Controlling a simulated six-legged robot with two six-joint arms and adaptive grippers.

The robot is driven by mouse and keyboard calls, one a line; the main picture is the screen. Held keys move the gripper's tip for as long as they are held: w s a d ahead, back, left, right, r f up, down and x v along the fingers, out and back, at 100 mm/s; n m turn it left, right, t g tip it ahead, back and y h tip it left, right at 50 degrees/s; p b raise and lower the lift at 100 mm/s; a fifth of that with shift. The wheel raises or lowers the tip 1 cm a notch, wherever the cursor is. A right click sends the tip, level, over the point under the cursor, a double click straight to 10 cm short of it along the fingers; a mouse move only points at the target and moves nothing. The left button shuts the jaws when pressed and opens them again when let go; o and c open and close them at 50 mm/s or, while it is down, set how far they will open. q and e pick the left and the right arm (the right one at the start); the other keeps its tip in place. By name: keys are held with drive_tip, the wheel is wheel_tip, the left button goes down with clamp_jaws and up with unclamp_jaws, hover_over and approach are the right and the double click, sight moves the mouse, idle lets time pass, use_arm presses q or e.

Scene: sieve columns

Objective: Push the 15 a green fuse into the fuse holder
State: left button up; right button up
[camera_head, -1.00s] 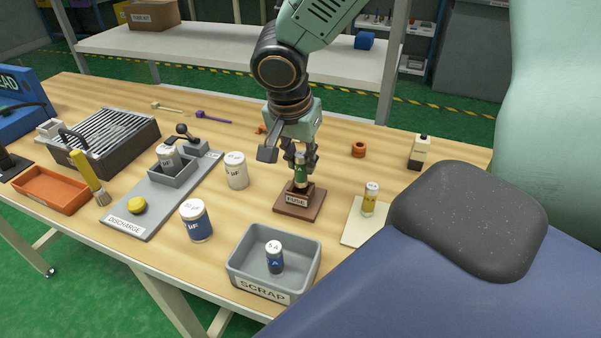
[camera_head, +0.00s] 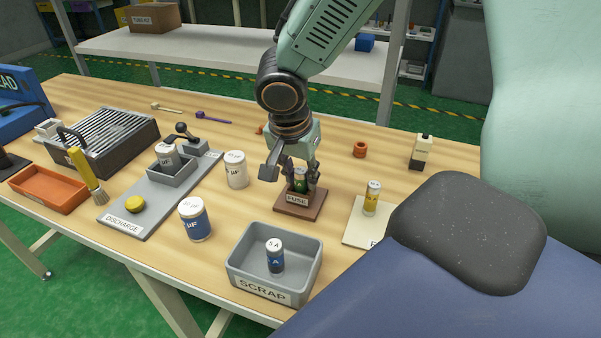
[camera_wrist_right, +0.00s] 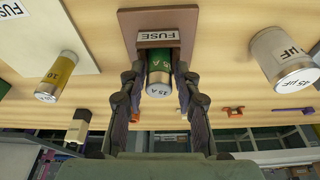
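The green 15 A fuse (camera_head: 300,181) stands upright in the brown fuse holder (camera_head: 299,208), which has a FUSE label. Its silver cap and green body also show in the right wrist view (camera_wrist_right: 160,78). My right gripper (camera_head: 300,176) is over the holder, with one finger on each side of the fuse. In the right wrist view, its fingertips (camera_wrist_right: 161,72) are shut on the fuse's sides. The fuse's lower end is hidden by the holder, so I cannot tell how deep it sits. My left gripper is not in view.
A grey SCRAP bin (camera_head: 246,288) holding a blue fuse stands in front. A yellow fuse (camera_head: 371,198) is on a pale pad to the right. White (camera_head: 235,169) and blue (camera_head: 195,220) capacitors and the DISCHARGE plate (camera_head: 150,212) are to the left.

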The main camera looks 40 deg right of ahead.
drive_tip(key=shift+o, duration=0.9)
drive_tip(key=shift+s+r, duration=0.1)
drive_tip(key=shift+s, duration=0.05)
drive_tip(key=shift+r+p, duration=0.15)
drive_tip(key=shift+p, duration=0.15)
drive_tip(key=p+v, duration=0.4)
drive_tip(key=v, duration=0.8)
drive_tip(key=shift+d, duration=0.1)
